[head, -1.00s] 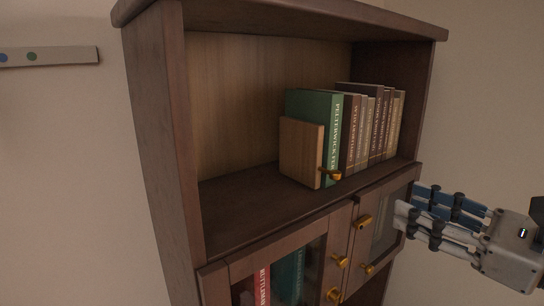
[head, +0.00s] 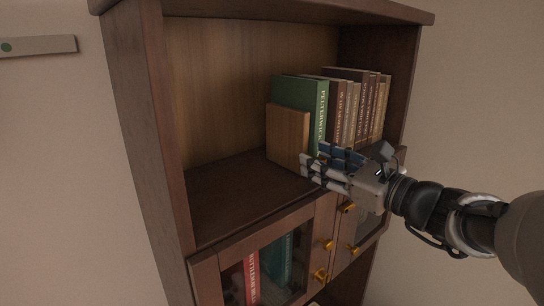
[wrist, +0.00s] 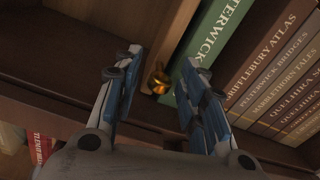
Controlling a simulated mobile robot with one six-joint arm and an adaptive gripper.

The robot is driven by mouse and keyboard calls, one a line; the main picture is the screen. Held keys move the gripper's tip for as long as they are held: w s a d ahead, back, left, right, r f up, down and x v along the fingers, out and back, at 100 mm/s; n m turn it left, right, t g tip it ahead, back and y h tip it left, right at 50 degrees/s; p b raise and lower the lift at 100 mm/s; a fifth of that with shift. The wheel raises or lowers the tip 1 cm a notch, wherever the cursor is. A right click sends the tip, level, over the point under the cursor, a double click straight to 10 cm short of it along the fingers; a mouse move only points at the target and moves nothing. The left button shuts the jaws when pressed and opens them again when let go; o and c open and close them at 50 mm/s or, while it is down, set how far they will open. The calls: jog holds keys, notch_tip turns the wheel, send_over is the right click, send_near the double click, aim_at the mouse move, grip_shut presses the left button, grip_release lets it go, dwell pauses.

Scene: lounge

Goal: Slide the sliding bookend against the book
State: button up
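The sliding bookend (head: 287,135) is an upright light-wood block on the open shelf, at the left end of the book row. Its brass knob (wrist: 158,79) shows in the wrist view, between and beyond my fingers; in the head view my gripper hides it. The green book (head: 301,93) stands just right of the bookend. In the wrist view a narrow dark strip lies between bookend and green book (wrist: 212,42); I cannot tell whether they touch. My gripper (head: 314,161) is open and empty, in front of the bookend's lower right edge.
Several brown and tan books (head: 358,105) stand right of the green book. The shelf board (head: 225,195) is bare to the left of the bookend. Below are glass doors (head: 262,268) with brass knobs (head: 327,245). The cabinet's left side panel (head: 145,130) bounds the shelf.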

jog(key=shift+w+a, duration=0.2)
jog(key=shift+w, duration=0.05)
jog(key=shift+c, duration=0.4)
grip_shut()
dwell(0.4)
